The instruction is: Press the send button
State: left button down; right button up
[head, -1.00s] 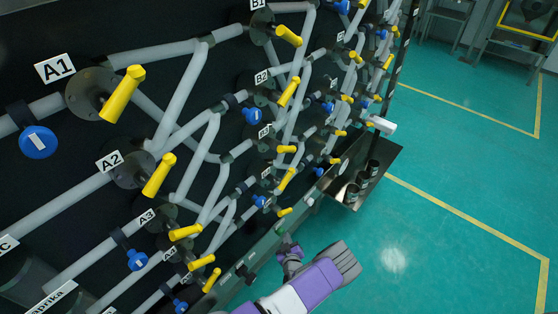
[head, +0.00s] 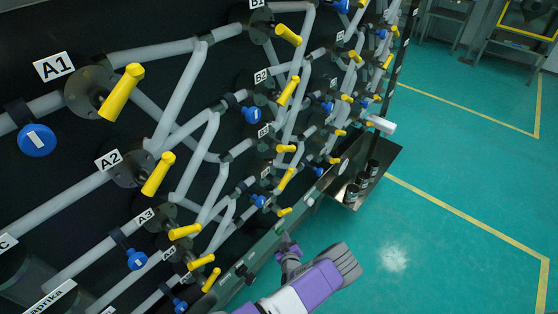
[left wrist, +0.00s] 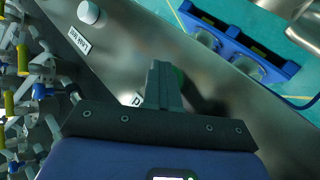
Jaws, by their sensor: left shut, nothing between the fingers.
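My left gripper (head: 287,242) is at the metal rail below the pipe board in the head view, fingers shut and empty. In the left wrist view its closed fingers (left wrist: 163,84) point at the metal panel (left wrist: 122,45). A green button (left wrist: 181,76) shows just behind the fingertips, mostly hidden by them; I cannot tell whether they touch. A white round knob (left wrist: 88,12) sits farther along the panel, with a small label (left wrist: 78,40) beside it that I cannot read surely. Another label (left wrist: 137,99) is mostly covered by the fingers. No readable label says send. My right gripper is out of view.
The board carries grey pipes, yellow valve handles (head: 121,92) and blue tagged valves (head: 37,140). A metal shelf (head: 384,168) with dark cups juts out at the rail's far end. A blue rack (left wrist: 235,52) lies beyond the panel. The green floor (head: 440,240) at right is clear.

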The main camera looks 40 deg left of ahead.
pick_arm(q)
jog(key=shift+s+r, duration=0.1)
dwell(0.5)
jog(key=d, duration=0.6)
jog(key=shift+s+b, duration=0.2)
jog(key=shift+b, duration=0.25)
jog(key=shift+d, duration=0.1)
dwell(0.3)
